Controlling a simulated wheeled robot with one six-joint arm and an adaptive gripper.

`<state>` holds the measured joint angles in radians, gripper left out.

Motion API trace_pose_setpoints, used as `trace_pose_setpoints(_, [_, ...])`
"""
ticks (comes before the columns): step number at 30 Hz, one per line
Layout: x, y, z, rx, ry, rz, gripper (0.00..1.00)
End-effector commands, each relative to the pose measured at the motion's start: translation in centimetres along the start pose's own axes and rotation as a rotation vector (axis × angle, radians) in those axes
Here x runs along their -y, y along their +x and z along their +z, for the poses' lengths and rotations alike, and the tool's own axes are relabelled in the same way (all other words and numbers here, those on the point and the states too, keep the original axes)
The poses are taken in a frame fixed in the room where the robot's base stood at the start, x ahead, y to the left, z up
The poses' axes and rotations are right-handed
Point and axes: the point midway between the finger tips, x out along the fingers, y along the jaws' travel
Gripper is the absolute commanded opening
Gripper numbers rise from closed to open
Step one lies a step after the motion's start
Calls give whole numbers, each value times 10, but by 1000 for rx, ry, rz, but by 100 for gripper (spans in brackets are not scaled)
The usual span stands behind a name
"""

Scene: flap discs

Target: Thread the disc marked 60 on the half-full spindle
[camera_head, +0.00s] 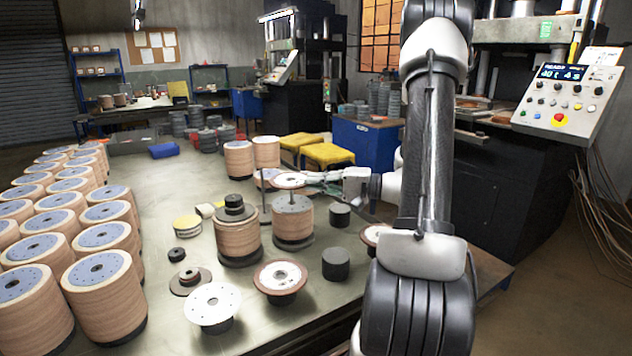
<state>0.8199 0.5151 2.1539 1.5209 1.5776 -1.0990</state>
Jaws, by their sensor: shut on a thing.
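A pale-topped disc (289,181) is held level by my gripper (309,178), which reaches in from the right and is shut on the disc's right edge. Any number on the disc is too small to read. Directly below it in the picture stands a brown stack of discs (293,224) with a grey-white top and a thin rod (291,197) rising from its middle. The disc hides the rod's tip, so I cannot tell whether the disc is around the rod or apart from it. The disc is clear of the stack's top.
A stack with a black cap (238,239) stands close on the left, with a thin post (265,212) between. Loose discs (213,304) (280,277) and black cylinders (336,264) (340,215) lie in front and right. Several tall stacks (106,300) fill the table's left side.

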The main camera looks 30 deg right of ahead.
Motion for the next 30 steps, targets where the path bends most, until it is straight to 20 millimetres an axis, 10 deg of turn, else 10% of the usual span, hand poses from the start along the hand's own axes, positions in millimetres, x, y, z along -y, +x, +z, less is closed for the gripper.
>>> trace_pose_setpoints(30, [-25, 0, 0, 0, 0, 0, 0])
